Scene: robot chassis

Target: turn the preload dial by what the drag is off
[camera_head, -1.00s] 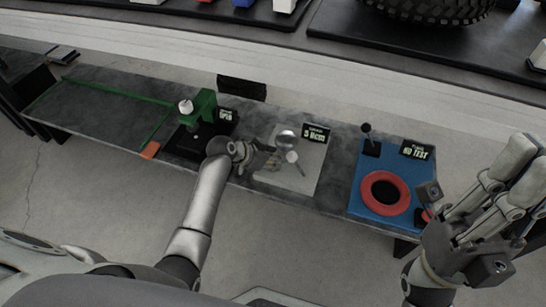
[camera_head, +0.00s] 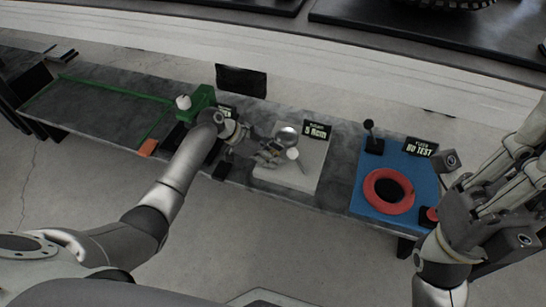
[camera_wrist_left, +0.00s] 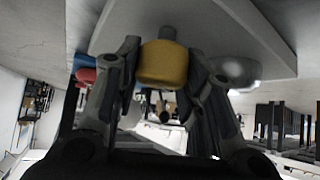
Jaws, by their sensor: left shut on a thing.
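In the head view, a pale grey plate (camera_head: 300,182) on the bench carries a silver dome (camera_head: 287,137), a white round-topped piece (camera_head: 292,154) and a sign (camera_head: 317,130) reading 5 Ncm. My left gripper (camera_head: 270,154) is at the plate's left part, just beside the white piece. In the left wrist view, its fingers (camera_wrist_left: 165,85) are shut on a yellow knob (camera_wrist_left: 163,66) at the plate; the dome (camera_wrist_left: 233,73) is to the right. I cannot make out the yellow knob in the head view. My right gripper (camera_head: 510,180) is empty at the right edge, fingers apart.
To the left stands a green fixture (camera_head: 203,98) with a white top knob and a partly hidden sign. To the right, a blue plate (camera_head: 365,205) holds a red ring (camera_head: 389,191), a black lever (camera_head: 371,138) and a sign reading NO TEST (camera_head: 420,147).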

